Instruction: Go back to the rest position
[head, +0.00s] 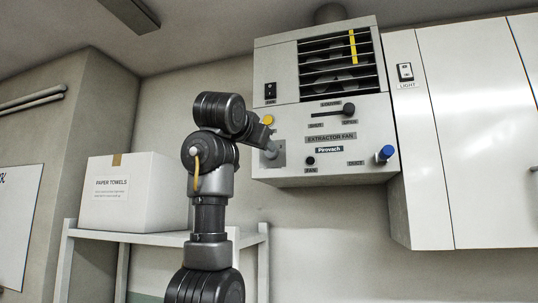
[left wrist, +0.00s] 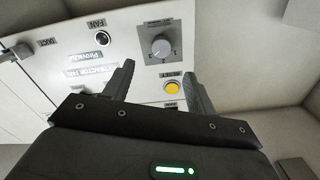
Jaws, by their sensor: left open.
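My left arm reaches up to the white extractor fan unit (head: 325,170) on the wall. My left gripper (left wrist: 158,70) is open in the left wrist view, its two fingers apart with nothing between them. In that view the panel is upside down. A grey dial on a square plate (left wrist: 160,46) lies beyond the fingertips, and the yellow reset button (left wrist: 172,86) is beside the right finger. In the head view the gripper is mostly hidden by the arm, near the panel's left edge, and the yellow button (head: 267,120) shows just above it. My right gripper is not in view.
A paper towels box (head: 132,205) stands on a white shelf (head: 150,238) left of the arm. White cabinets (head: 480,130) hang right of the fan unit. The unit also bears a slider lever (head: 347,109) and a blue knob (head: 385,153). The wall below the unit is clear.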

